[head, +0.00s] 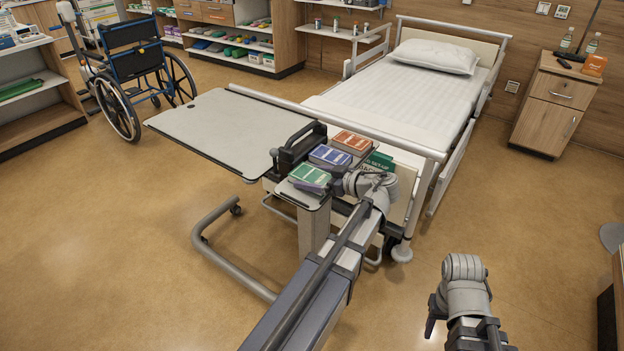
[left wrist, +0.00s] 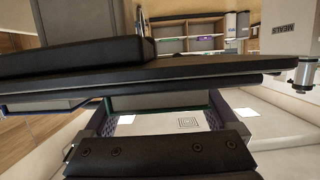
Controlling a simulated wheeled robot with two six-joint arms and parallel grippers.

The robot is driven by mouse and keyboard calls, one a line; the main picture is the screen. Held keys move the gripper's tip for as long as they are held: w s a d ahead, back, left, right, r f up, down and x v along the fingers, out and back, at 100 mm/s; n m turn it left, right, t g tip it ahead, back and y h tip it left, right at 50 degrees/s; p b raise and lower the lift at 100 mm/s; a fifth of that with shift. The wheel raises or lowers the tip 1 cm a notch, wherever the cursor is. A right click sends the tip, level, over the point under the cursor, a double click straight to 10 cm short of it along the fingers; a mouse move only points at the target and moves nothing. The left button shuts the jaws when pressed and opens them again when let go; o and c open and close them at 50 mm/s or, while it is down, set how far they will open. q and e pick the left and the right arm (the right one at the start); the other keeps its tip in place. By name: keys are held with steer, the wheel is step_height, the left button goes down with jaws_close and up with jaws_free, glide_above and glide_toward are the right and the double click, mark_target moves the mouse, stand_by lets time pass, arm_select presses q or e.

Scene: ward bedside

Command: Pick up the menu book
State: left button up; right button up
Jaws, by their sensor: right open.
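A dark green item with white lettering (head: 379,161), possibly the menu book, shows at the bed's foot just behind my left wrist; its print is too small to read. My left gripper (head: 350,187) is over the small shelf by the bed's foot, its fingers largely hidden in the head view. In the left wrist view, two hatched pads flank a white surface with a square code (left wrist: 188,123), below a dark board edge. I cannot tell whether the pads touch it. My right gripper (head: 437,314) is open and empty above the floor at lower right.
Green (head: 310,176), blue (head: 330,155) and orange (head: 352,141) books lie in a row beside a black holder (head: 297,147). A bare overbed table (head: 225,125) stands left, the bed (head: 390,90) behind. A wheelchair (head: 135,65) is far left.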

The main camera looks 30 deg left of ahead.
mark_target(312, 175)
arm_select(q)
steer(key=c, duration=0.7)
steer(key=shift+c, duration=0.2)
step_height(312, 175, up, 22)
steer(key=p, duration=2.1)
steer(key=shift+p, duration=0.35)
steer(key=shift+f, duration=0.15)
